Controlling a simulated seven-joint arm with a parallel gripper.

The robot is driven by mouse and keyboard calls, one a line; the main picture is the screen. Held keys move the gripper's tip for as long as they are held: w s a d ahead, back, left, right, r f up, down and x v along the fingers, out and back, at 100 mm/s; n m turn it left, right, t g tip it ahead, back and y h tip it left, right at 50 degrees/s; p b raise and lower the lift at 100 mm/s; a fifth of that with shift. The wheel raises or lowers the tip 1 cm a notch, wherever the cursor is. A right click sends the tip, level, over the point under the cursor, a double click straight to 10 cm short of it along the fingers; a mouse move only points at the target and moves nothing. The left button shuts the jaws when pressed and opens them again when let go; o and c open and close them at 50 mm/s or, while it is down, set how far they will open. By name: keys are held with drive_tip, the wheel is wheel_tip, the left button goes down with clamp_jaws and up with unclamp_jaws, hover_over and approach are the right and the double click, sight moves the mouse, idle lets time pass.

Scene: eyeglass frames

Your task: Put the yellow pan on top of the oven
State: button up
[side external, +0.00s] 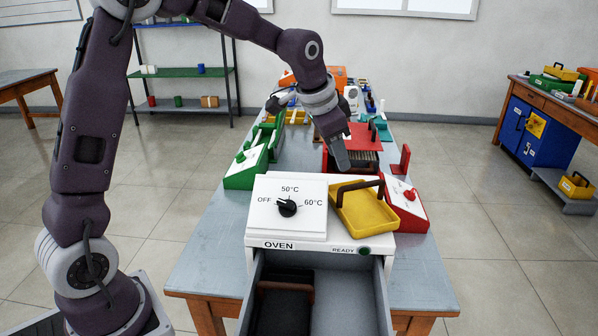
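The yellow pan (366,212), a shallow tray with a dark brown bar handle, sits on the right part of the top of the white oven (285,228), beside the raised panel with the black dial. It looks flat, resting on the oven top. My gripper (342,166) points down just behind the pan's handle and above it in the picture, and seems apart from the handle. Its fingers overlap from this angle, so I cannot tell whether they are open or shut. Nothing shows held in it.
A red box with a knob (408,203) stands right of the oven. A green box (245,168) and a red unit (360,138) stand behind on the grey table (207,240).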

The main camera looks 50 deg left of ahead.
drive_tip(key=s+d+r+n, duration=0.1)
drive_tip(key=s+r, duration=0.3)
drive_tip(key=s, duration=0.5)
drive_tip(key=s+d+r+n, duration=0.1)
drive_tip(key=s+r+n, duration=0.15)
drive_tip(key=s, duration=0.75)
drive_tip(key=s+d+f+n, duration=0.1)
drive_tip(key=s+f, duration=0.1)
drive_tip(key=s, duration=1.2)
drive_tip(key=shift+d+f+t, duration=0.2)
drive_tip(key=shift+f+t, duration=0.1)
drive_tip(key=shift+w+n, duration=0.1)
drive_tip(key=shift+n, duration=0.15)
